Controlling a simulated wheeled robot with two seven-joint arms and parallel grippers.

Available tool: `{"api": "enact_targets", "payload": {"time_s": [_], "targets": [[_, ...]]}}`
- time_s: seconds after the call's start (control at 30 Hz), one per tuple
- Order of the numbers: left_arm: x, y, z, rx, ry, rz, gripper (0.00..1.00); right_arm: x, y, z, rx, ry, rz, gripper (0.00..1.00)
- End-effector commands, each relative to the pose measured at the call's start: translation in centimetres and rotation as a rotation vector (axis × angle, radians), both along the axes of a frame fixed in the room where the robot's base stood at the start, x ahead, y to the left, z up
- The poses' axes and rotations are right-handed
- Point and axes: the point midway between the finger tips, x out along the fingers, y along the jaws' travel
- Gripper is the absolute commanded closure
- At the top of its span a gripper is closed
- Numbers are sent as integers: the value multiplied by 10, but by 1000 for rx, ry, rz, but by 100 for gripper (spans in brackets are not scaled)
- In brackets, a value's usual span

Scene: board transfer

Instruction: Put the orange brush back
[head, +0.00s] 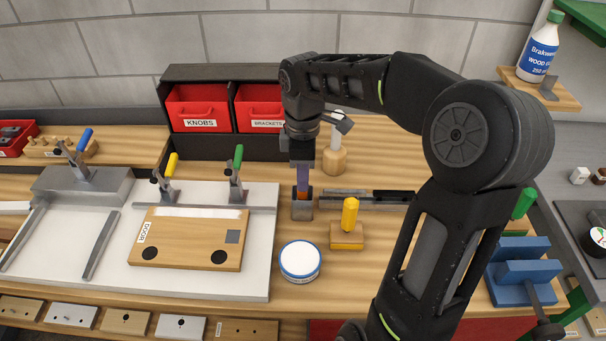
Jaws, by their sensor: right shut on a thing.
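My right gripper (303,178) points straight down over a small grey metal holder (302,209) on the wooden bench. It is shut on the orange brush (302,196), of which only a small orange part shows low between the fingers, at the holder's mouth. The rest of the brush is hidden by the gripper and the holder. I cannot tell how deep it sits or whether it touches the holder's bottom. My left gripper is not in view.
A white-lidded tub (300,260), a yellow-handled block (346,236) and a long grey bar (365,199) stand close to the holder. A wooden board (190,238) lies on the white plate (200,283) at left. Red bins (198,106) stand behind.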

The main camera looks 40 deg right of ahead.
Motion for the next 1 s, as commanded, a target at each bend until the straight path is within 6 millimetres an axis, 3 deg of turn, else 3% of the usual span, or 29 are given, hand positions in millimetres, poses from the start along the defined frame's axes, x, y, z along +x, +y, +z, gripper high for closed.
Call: {"api": "enact_targets", "payload": {"time_s": [0.3,0.33,0.6,1.0], "targets": [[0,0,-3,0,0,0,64,0,0,-4,0,0,1,100],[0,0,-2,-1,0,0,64,0,0,-3,0,0,0,84],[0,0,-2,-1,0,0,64,0,0,-3,0,0,0,64],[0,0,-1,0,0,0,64,1,0,6,-1,-2,0,64]]}}
